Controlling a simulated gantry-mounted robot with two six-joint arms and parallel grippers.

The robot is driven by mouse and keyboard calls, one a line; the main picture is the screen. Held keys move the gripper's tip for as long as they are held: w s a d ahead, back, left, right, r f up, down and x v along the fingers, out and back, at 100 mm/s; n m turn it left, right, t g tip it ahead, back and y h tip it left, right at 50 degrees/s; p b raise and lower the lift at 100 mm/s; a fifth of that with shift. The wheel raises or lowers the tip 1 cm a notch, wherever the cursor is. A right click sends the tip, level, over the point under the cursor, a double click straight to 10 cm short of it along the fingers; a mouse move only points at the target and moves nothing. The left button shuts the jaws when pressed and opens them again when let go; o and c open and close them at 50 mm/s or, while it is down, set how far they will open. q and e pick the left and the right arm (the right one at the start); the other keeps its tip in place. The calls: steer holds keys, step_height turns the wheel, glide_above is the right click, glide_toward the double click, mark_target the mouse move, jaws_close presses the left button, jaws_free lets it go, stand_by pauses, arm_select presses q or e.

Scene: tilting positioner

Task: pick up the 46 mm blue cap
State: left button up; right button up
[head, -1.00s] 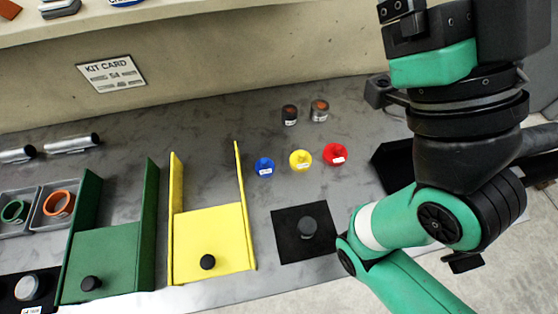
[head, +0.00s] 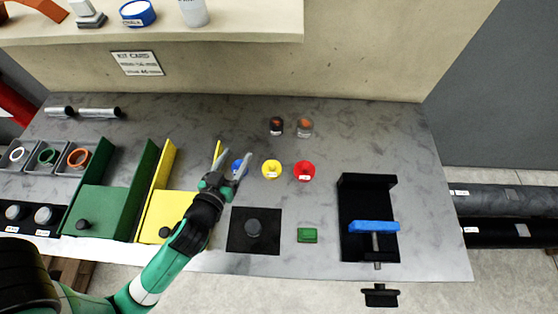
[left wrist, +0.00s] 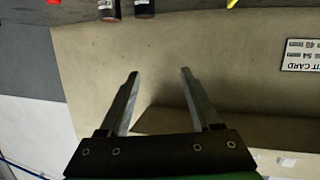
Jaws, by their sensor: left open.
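The blue cap (head: 239,169) lies on the grey bench at the left end of a row with a yellow cap (head: 272,169) and a red cap (head: 304,171). Its size label cannot be read. My left gripper (head: 235,158) is open, with its fingers over the blue cap in the head view and partly hiding it. I cannot tell its height above the cap. In the left wrist view the two fingers (left wrist: 158,75) are apart with nothing between them, and the blue cap does not show there. My right gripper is not in view.
Two small jars (head: 290,127) stand behind the caps. A yellow fixture (head: 163,205) and a green one (head: 105,205) are to the left.

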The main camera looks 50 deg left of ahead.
arm_select(q)
steer(key=s+f+g+p, duration=0.2)
steer(key=s, duration=0.3)
steer(key=b, duration=0.4)
glide_toward(237, 167)
steer(key=shift+x, duration=1.1)
steer(key=shift+w+a+f, duration=0.15)
steer(key=shift+a+f, duration=0.05)
steer(key=shift+a, duration=0.05)
steer(key=shift+w+a+f, duration=0.15)
steer(key=shift+w+a, duration=0.1)
steer(key=shift+w, duration=0.2)
steer(key=x, duration=0.6)
steer(key=shift+d+p, duration=0.1)
steer(key=shift+p, duration=0.25)
jaws_close()
